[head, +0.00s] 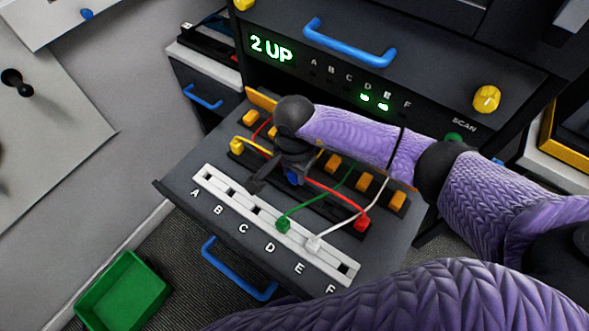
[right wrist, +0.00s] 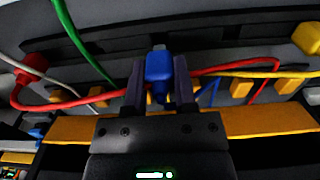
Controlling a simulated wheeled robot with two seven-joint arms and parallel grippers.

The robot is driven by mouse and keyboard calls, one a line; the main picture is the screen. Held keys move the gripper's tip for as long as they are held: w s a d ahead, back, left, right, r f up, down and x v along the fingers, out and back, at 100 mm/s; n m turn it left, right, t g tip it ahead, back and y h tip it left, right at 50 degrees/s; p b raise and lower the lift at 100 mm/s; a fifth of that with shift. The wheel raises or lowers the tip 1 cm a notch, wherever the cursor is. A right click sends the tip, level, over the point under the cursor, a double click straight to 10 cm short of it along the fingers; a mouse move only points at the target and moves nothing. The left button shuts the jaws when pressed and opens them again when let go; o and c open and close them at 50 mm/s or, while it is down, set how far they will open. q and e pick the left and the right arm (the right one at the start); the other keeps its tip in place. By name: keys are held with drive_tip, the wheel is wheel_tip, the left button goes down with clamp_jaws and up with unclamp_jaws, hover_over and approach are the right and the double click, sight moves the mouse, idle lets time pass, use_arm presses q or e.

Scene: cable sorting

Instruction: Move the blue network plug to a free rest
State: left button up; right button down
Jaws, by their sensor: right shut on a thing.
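The blue network plug (head: 292,177) shows just under my right gripper (head: 280,183) in the head view. In the right wrist view the blue plug (right wrist: 159,68) is between the two dark fingers (right wrist: 159,85), which are shut on it. The gripper is over the dark rest strip (head: 325,205), behind the white socket strip (head: 215,189). Whether the plug touches the rest strip cannot be told. The yellow plug (head: 237,145) and the red plug (head: 362,223) sit at the strip's ends. My left gripper is not in view.
The green plug (head: 284,225) is at D and the white plug (head: 313,244) at E. Sockets A, B, C and F look empty. The panel display (head: 271,49) reads 2 UP, with D and E lit. Several cables cross near the gripper. A green bin (head: 124,291) stands at lower left.

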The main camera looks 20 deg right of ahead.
drive_tip(key=shift+f+b, duration=1.4)
idle(1.4)
idle(0.4)
unclamp_jaws()
idle(0.3)
wheel_tip(320, 180, up, 7)
drive_tip(key=p, duration=0.5)
drive_tip(key=shift+r, duration=0.1)
idle(0.4)
